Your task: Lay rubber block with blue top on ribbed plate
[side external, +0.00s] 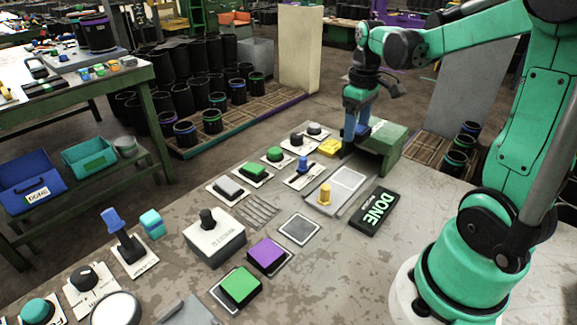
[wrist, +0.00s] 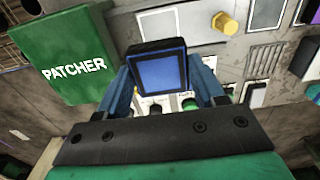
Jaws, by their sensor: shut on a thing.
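The rubber block with the blue top (wrist: 160,72) is dark-sided and sits between the blue fingers of my gripper (wrist: 168,90) in the wrist view. My gripper is shut on it. In the side view my gripper (side external: 350,145) points down beside the green PATCHER machine (side external: 388,140), and the block is mostly hidden there. A set of parallel ridges (side external: 258,210) on the table looks like the ribbed plate, with nothing on it. A bare grey square (side external: 299,229) with a pale border lies nearby; I cannot tell whether it is ribbed.
A yellow block (side external: 329,147) is close to my gripper. A yellow knob (side external: 324,195) stands on a pale panel.

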